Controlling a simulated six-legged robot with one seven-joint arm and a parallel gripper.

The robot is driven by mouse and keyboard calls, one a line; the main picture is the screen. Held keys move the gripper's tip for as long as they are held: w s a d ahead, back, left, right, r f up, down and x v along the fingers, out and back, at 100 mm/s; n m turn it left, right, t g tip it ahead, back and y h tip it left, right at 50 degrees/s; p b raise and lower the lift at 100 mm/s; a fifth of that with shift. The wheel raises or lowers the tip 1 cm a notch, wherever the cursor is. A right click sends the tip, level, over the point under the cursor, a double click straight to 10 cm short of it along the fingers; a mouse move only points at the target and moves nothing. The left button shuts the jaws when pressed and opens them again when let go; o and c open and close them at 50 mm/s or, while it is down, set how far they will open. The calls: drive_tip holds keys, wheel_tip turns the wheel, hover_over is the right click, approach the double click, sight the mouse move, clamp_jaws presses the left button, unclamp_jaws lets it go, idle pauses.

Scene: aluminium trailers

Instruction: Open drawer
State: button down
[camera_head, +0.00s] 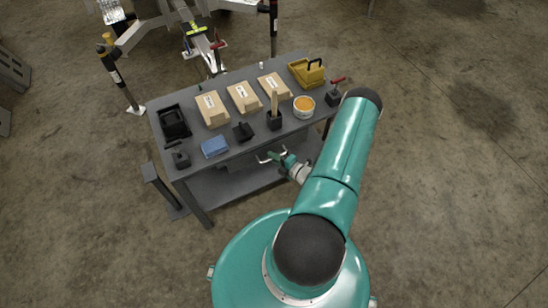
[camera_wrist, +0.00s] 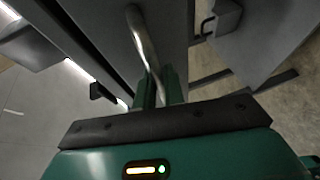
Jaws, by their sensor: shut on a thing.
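The grey workbench (camera_head: 243,141) has a metal bar handle (camera_head: 266,158) at its front edge, below the top. The handle also shows in the wrist view (camera_wrist: 143,38) as a bent, light metal bar in front of a grey panel. My gripper (camera_head: 281,157) is at this handle, and its green fingers (camera_wrist: 160,92) are shut on the bar near its lower end in the wrist view. The drawer's face is mostly hidden under the bench top in the head view, and I cannot tell how far the drawer stands out.
Cardboard boxes (camera_head: 243,97), a blue box (camera_head: 214,147), an orange-filled tub (camera_head: 304,105) and a yellow case (camera_head: 306,71) stand on the bench. A lower shelf (camera_head: 225,186) lies beneath. A trailer frame (camera_head: 165,20) is behind. The concrete floor at right is clear.

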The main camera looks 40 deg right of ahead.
drive_tip(key=s+a, duration=0.2)
drive_tip(key=s, duration=0.7)
drive_tip(key=s+a, duration=0.3)
drive_tip(key=s, duration=0.6)
drive_tip(key=shift+s+a, duration=0.2)
drive_tip(key=c, duration=1.5)
unclamp_jaws()
drive_tip(key=v, duration=1.4)
